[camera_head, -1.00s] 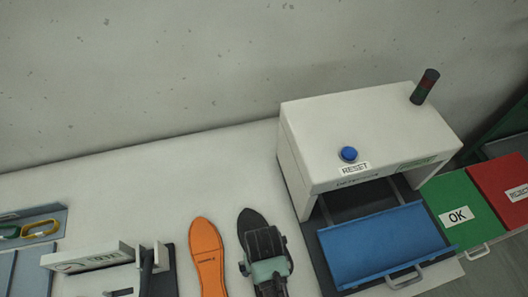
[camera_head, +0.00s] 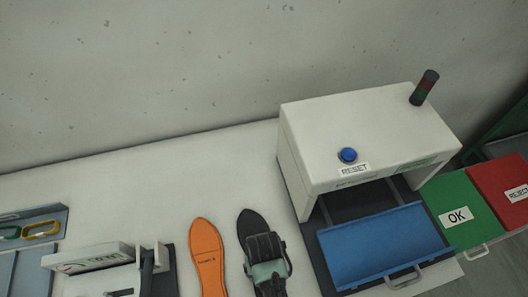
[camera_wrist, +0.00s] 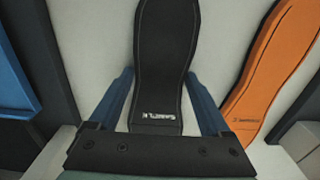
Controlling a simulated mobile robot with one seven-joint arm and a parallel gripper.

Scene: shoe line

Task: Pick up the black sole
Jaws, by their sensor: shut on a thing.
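The black sole (camera_head: 250,222) lies on the white table between the orange sole and the white machine. My gripper covers its lower part in the head view. In the wrist view the black sole (camera_wrist: 167,50) runs up from between my gripper's fingers, with a small printed word near its lower end. My gripper (camera_wrist: 158,105) has its two blue fingers on either side of the sole, shut on it. My gripper (camera_head: 266,264) is above the sole in the head view. Whether the sole is clear of the table I cannot tell.
An orange sole (camera_head: 207,255) lies close on the left. A white machine (camera_head: 365,130) with a blue RESET button (camera_head: 347,155) and a blue tray (camera_head: 385,244) stands on the right. Green OK (camera_head: 462,208) and red REJECT (camera_head: 503,190) bins are farther right. A white device (camera_head: 95,257) is at left.

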